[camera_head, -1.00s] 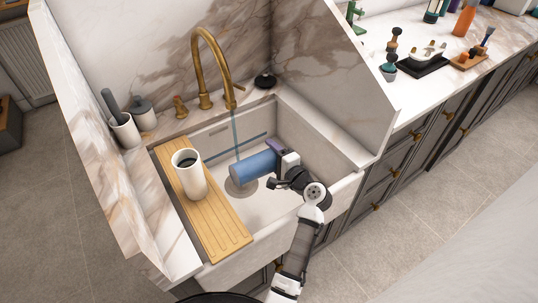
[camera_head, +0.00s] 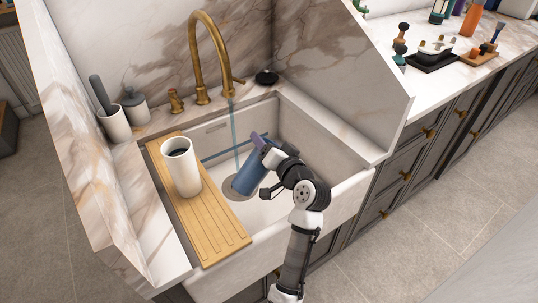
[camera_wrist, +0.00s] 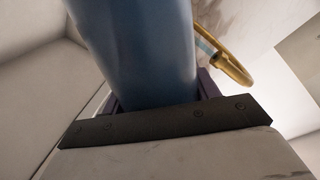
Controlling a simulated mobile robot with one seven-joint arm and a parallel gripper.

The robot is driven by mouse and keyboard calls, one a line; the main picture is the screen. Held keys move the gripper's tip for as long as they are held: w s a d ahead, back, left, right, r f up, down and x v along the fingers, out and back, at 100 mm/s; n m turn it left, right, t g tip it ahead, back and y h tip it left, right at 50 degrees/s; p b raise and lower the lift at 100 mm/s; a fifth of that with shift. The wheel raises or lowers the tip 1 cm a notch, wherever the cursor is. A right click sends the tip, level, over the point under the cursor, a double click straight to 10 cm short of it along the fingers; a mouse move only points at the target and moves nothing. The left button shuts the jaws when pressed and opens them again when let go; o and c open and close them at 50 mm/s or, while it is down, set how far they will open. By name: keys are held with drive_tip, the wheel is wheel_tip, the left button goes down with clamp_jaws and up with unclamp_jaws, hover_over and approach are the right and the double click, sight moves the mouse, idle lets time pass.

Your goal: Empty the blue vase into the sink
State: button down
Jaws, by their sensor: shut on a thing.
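The blue vase (camera_head: 250,178) is held inside the sink basin, steeply tilted, with its lower left end above the drain (camera_head: 229,190). My gripper (camera_head: 261,147) is shut on the vase near its upper end, with a purple finger showing beside it. In the wrist view the vase (camera_wrist: 140,45) runs up out of the picture from between the purple fingers. The white sink (camera_head: 310,143) surrounds the vase. The vase's opening and contents are hidden.
A brass faucet (camera_head: 196,50) runs a thin stream (camera_head: 234,135) beside the vase. A wooden board (camera_head: 212,228) spans the sink's left side, carrying a white cup (camera_head: 181,172) with dark contents. A marble splash panel (camera_head: 345,75) rises at the right.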

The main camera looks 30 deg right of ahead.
drive_tip(key=n+b, duration=0.2)
drive_tip(key=b, duration=0.1)
drive_tip(key=shift+a+r+n, duration=0.15)
drive_tip(key=shift+r+n, duration=0.05)
drive_tip(key=shift+n, duration=0.1)
drive_tip(key=n+b, duration=0.2)
drive_tip(key=r+n+b, duration=0.1)
drive_tip(key=b, duration=0.1)
drive_tip(key=shift+n+t+b, duration=0.35)
drive_tip(key=shift+n+t, duration=0.05)
drive_tip(key=shift+r+n+h+b, duration=0.35)
drive_tip(key=shift+n+h+b, duration=0.05)
drive_tip(key=shift+n+b, duration=0.3)
drive_tip(key=shift+r, duration=0.25)
